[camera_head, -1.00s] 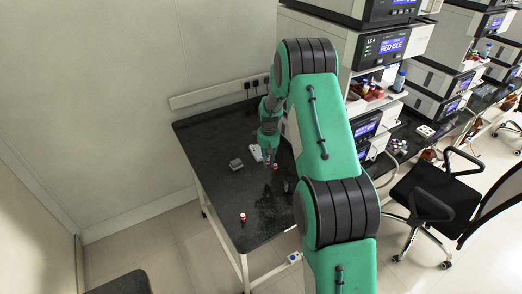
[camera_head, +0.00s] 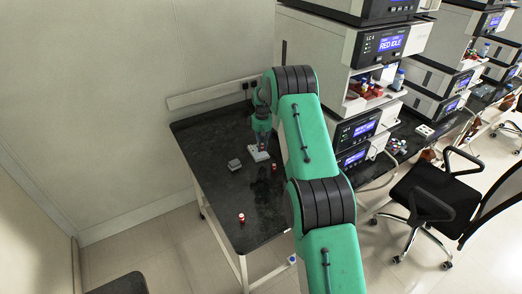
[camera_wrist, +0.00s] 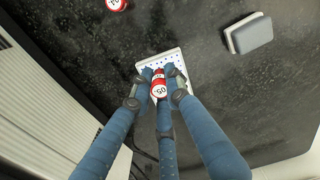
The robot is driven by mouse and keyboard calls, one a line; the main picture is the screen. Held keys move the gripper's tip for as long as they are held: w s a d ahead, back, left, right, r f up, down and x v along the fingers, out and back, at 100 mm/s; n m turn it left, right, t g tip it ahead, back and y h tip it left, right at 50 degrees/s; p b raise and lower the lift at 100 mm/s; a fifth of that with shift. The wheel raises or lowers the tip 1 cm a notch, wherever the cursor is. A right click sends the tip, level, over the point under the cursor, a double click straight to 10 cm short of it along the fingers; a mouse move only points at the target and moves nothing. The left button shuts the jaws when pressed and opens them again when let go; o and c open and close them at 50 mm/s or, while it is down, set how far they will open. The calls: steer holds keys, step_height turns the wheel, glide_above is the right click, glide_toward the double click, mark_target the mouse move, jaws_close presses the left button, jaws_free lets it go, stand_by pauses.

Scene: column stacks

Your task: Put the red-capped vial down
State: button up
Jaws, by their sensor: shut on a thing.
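My gripper (camera_wrist: 159,84) is shut on a red-capped vial (camera_wrist: 159,90), whose round top has a white label reading "05" in the wrist view. The blue fingers close around it. Beyond it lies a white rack (camera_wrist: 149,66) with rows of small holes, and the vial overlaps the rack in this view. I cannot tell whether the vial touches the rack. In the head view my gripper (camera_head: 262,144) points down over the rack (camera_head: 255,156), and the held vial is not clearly visible there.
A grey block (camera_wrist: 248,34) lies right of the rack in the wrist view and left of it in the head view (camera_head: 235,164). A red vial (camera_head: 274,167) stands near the rack, another (camera_head: 242,218) near the table's front. The dark tabletop (camera_head: 212,178) is otherwise mostly clear.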

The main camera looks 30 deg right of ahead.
mark_target(261, 153)
steer(key=shift+w+d+f, duration=0.1)
steer(key=shift+w+d, duration=0.15)
steer(key=shift+w, duration=0.35)
steer(key=shift+w+d, duration=0.2)
steer(key=shift+w, duration=0.35)
steer(key=shift+f+b, duration=0.6)
steer(key=shift+f, duration=1.15)
steer(key=shift+f, duration=0.1)
steer(key=o, duration=0.8)
